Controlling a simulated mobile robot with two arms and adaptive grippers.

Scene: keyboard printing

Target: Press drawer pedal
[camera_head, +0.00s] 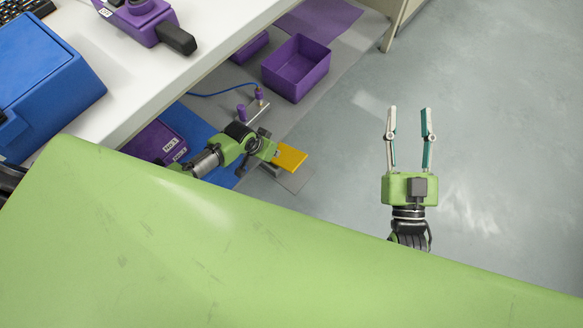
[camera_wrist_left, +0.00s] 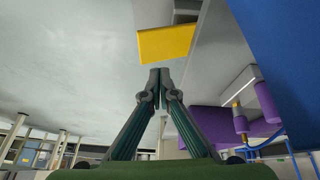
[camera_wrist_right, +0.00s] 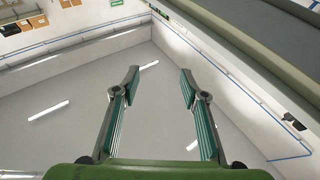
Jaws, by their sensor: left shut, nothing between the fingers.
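The yellow pedal (camera_head: 290,158) sits low near the floor, beside the blue mat, on a small grey base. It also shows in the left wrist view (camera_wrist_left: 166,44), just above the fingertips in the picture. My left gripper (camera_head: 273,152) reaches down right beside the pedal. Its fingers (camera_wrist_left: 160,73) are shut with nothing between them; I cannot tell whether they touch the pedal. My right gripper (camera_head: 408,110) is open and empty over bare floor, far to the right of the pedal. The right wrist view shows its fingers (camera_wrist_right: 158,75) spread apart.
A white table (camera_head: 130,90) carries a blue box (camera_head: 45,80) and a purple device (camera_head: 140,18). Beneath are a purple bin (camera_head: 297,68), a labelled purple box (camera_head: 155,143) and a blue hose (camera_head: 215,92). The floor to the right is clear.

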